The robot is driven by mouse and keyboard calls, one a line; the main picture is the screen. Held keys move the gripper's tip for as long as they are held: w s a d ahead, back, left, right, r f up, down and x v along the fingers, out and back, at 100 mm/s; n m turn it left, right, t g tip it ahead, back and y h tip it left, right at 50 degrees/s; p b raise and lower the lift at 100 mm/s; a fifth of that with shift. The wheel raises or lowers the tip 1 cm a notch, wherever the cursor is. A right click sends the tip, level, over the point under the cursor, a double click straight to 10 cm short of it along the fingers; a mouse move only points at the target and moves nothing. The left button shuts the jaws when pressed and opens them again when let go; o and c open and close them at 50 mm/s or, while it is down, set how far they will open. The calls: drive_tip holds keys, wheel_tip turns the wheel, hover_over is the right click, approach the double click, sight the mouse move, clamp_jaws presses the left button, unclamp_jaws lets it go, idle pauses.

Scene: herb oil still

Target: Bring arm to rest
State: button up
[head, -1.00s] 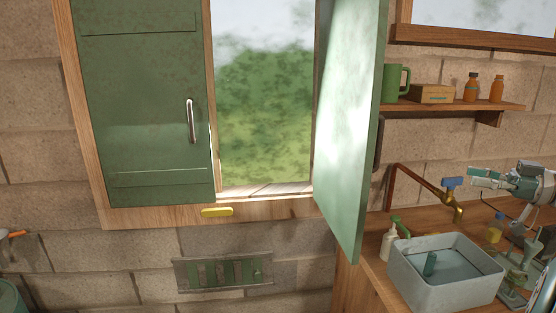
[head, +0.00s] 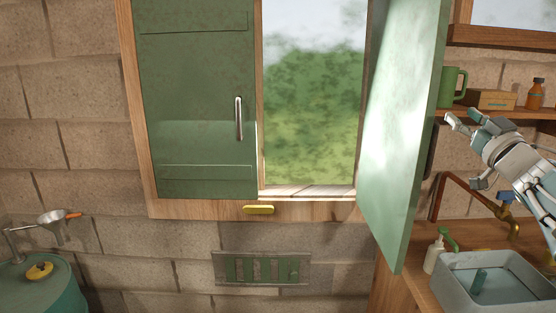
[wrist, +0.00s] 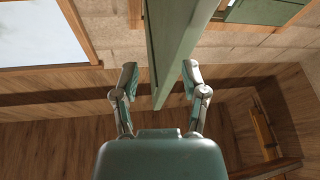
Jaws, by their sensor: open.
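My gripper (head: 465,150) is at the right of the head view, in front of the shelf and above the sink. It is open, with nothing between its fingers. In the wrist view my gripper (wrist: 160,85) shows its two fingers spread apart. The edge of the open green shutter (wrist: 170,45) appears beyond and between the fingertips there; I cannot tell how near it is. In the head view this open shutter (head: 400,140) stands swung out into the room, left of my gripper.
A closed green shutter (head: 195,110) has a metal handle (head: 239,118). A yellow latch (head: 258,210) sits on the sill. The shelf holds a green mug (head: 452,86), a box (head: 490,99) and an orange bottle (head: 536,94). Below are a soap bottle (head: 435,256), sink (head: 490,285) and tap (head: 508,205).

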drive_tip(key=s+a+f+m+g+h, duration=0.1)
drive_tip(key=s+a+f+g, duration=0.4)
drive_tip(key=f, duration=0.5)
drive_tip(key=s+a+f+m+g+h, duration=0.1)
drive_tip(key=s+a+f+g, duration=0.4)
drive_tip(key=s+a+f, duration=0.5)
drive_tip(key=s+a+f+m+g+h, duration=0.1)
drive_tip(key=s+a+f+g, duration=0.5)
drive_tip(key=s+f, duration=0.5)
drive_tip(key=shift+a+f+m, duration=0.4)
drive_tip(key=shift+a+f, duration=0.1)
drive_tip(key=shift+a, duration=0.2)
drive_tip(key=shift+s, duration=0.1)
